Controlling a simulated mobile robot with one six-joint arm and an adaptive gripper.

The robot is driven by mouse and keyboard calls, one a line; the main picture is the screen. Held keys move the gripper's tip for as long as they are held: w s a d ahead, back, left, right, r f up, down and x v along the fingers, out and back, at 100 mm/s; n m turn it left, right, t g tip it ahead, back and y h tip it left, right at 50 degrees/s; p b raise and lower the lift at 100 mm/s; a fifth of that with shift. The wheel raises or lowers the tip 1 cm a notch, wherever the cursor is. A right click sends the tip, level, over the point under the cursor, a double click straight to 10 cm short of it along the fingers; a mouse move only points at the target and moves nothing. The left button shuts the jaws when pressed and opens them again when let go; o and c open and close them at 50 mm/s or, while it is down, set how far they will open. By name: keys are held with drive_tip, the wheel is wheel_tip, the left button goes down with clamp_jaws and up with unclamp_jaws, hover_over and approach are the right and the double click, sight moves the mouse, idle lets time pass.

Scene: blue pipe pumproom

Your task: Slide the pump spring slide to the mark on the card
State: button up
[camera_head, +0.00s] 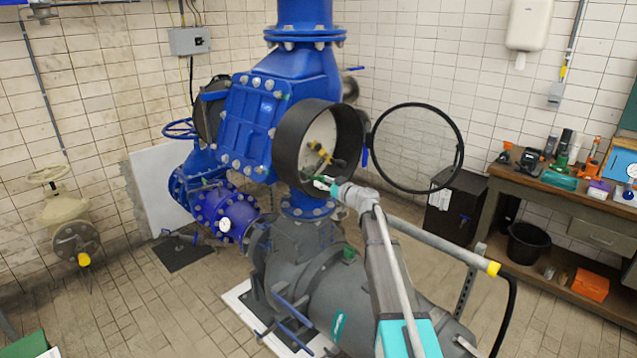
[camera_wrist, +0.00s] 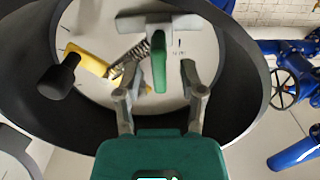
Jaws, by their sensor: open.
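A round black housing (camera_head: 291,150) on the blue pump has a pale card face (camera_wrist: 205,50) inside, with small dark marks near the green tab. In the wrist view, a grey crossbar (camera_wrist: 185,22) carries a green tab (camera_wrist: 159,68) pointing toward me. A coil spring (camera_wrist: 131,56) runs slantwise beside a yellow piece (camera_wrist: 88,59); the yellow also shows in the head view (camera_head: 319,151). A black knob (camera_wrist: 58,78) stands at left. My gripper (camera_wrist: 158,78) is open, its fingers on either side of the green tab. Contact cannot be told.
A round glass cover (camera_head: 418,148) stands swung open right of the housing. The housing's dark rim (camera_wrist: 235,75) surrounds my gripper closely. A workbench (camera_head: 560,195) with tools stands at right, a black bucket (camera_head: 527,243) under it. Blue pipework lies beyond the rim.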

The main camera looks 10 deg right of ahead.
drive_tip(key=shift+w+a, duration=0.4)
drive_tip(key=shift+w, duration=0.1)
clamp_jaws()
